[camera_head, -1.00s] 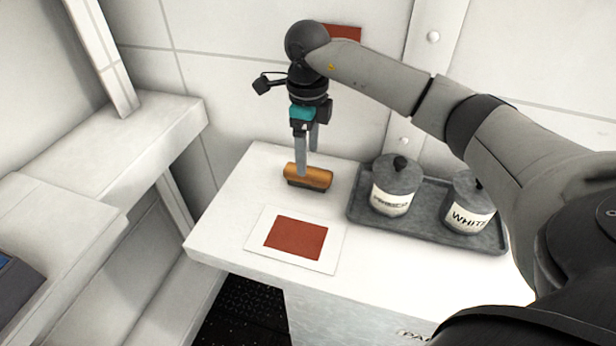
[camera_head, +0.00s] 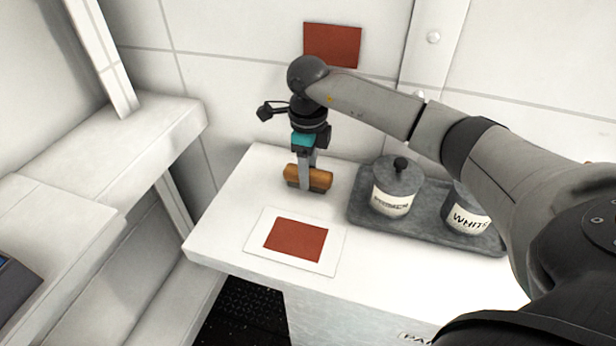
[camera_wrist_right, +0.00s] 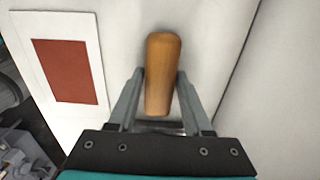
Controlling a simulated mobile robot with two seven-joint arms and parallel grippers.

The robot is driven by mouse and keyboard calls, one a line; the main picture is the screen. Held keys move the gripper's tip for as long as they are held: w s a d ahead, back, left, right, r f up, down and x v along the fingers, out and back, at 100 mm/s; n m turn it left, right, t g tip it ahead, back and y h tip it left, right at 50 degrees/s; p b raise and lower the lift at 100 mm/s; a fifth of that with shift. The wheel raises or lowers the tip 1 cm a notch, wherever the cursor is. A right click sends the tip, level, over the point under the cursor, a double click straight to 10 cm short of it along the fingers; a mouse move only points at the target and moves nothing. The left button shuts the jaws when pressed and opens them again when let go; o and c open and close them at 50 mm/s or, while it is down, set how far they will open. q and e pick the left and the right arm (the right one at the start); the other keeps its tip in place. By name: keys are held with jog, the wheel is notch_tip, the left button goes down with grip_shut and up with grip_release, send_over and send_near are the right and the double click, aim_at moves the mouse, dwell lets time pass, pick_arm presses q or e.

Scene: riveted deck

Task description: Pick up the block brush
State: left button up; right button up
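The block brush (camera_head: 319,178), with an orange-brown wooden back and a dark underside, sits on the white counter (camera_head: 228,222) near its back left. My right gripper (camera_head: 305,184) points down at it, one finger in front of the brush and the other largely hidden behind. In the right wrist view the brush (camera_wrist_right: 162,75) lies between the two spread fingers of the gripper (camera_wrist_right: 160,77), with no clear grip on it. My left gripper is in neither view.
A white card with a red patch (camera_head: 296,239) lies in front of the brush. A grey tray (camera_head: 428,236) to the right holds two lidded canisters (camera_head: 397,186) (camera_head: 466,212). A red panel (camera_head: 332,45) is on the wall behind.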

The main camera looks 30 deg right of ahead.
grip_shut()
jog(key=shift+r, duration=0.1)
dwell(0.3)
notch_tip(320, 180, up, 20)
jog(key=p, duration=0.3)
